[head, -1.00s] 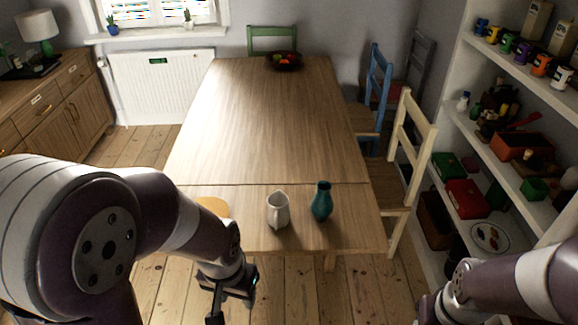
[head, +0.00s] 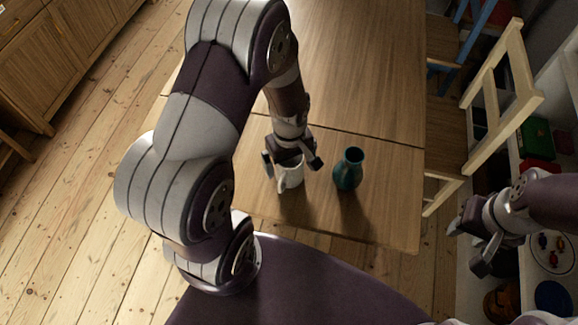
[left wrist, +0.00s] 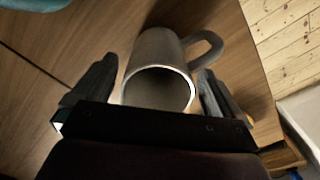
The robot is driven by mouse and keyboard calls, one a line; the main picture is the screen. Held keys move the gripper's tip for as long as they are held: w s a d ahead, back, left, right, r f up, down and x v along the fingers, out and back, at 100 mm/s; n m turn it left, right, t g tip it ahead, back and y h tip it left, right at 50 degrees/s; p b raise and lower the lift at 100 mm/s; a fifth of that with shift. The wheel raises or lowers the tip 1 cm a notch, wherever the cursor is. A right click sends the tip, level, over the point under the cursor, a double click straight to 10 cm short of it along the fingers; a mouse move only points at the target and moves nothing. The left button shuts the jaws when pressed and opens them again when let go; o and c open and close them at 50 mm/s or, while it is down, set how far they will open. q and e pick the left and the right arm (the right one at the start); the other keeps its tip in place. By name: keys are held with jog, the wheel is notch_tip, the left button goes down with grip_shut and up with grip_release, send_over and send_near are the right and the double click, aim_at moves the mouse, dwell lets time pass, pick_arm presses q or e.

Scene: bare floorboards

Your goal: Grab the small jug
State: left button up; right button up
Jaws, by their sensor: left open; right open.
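The small white jug (head: 291,177) stands on the wooden table near its front edge, partly hidden by my left gripper in the head view. My left gripper (head: 293,164) is open above the jug, with its fingers to either side. In the left wrist view the jug (left wrist: 160,75) lies between the two open fingers (left wrist: 152,95), its round mouth facing the camera and its handle at the upper right. I see no finger clearly touching the jug. My right gripper (head: 474,240) is open and empty, off the table at the right.
A teal vase (head: 348,170) stands on the table just right of the jug. A cream chair (head: 500,100) is at the table's right side, with shelves (head: 545,205) beyond it. The table (head: 370,95) behind the jug and vase is bare in view.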

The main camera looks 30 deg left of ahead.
pick_arm(q)
jog(key=shift+w+f, duration=0.25)
jog(key=shift+f, duration=0.5)
jog(key=shift+s+r, duration=0.1)
jog(key=shift+s, duration=0.05)
jog(key=c, duration=1.2)
